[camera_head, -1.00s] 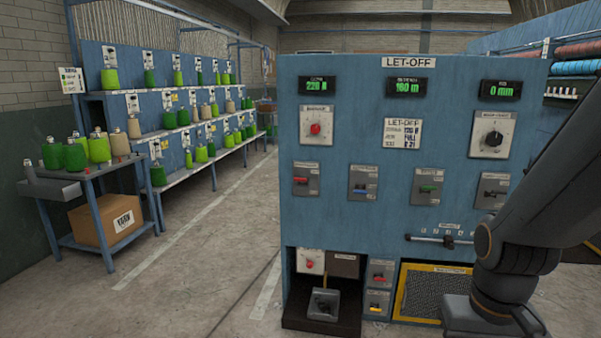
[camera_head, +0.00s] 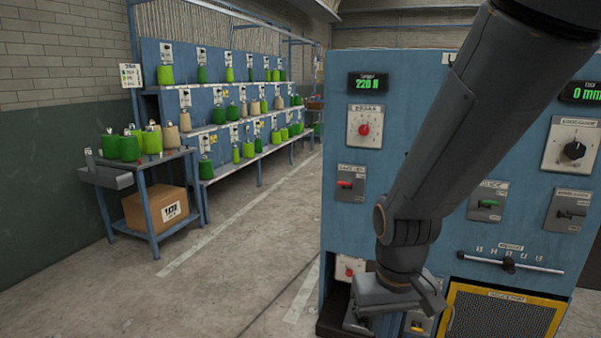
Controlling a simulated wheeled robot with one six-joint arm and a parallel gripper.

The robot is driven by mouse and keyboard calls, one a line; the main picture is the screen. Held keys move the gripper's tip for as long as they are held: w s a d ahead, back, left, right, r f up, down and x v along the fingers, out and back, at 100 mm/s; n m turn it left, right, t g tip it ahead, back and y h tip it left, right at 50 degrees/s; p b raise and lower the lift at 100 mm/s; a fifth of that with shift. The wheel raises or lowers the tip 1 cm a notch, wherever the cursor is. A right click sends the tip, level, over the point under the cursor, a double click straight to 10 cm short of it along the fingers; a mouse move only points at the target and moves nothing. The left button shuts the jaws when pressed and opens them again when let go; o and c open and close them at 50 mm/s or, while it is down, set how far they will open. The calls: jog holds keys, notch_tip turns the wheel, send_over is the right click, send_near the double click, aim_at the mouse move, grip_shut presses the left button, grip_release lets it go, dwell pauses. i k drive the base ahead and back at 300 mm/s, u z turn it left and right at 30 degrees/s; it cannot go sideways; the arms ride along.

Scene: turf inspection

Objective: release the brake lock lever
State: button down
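The blue LET-OFF panel (camera_head: 415,140) stands on the right and carries several levers. My arm hides the panel's middle, and my gripper hides most of the recess and the small yellow-handled switch (camera_head: 418,327).
A black slider bar (camera_head: 510,264) juts out above the yellow-framed mesh guard (camera_head: 500,318). A cart (camera_head: 150,165) and yarn shelves stand left. The floor (camera_head: 235,260) between is clear.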

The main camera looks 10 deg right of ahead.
aim_at(347, 185)
jog(key=u, duration=0.25)
jog(key=i, duration=0.7)
jog(key=z, duration=0.5)
jog(key=i, duration=0.75)
jog(key=z, duration=0.6)
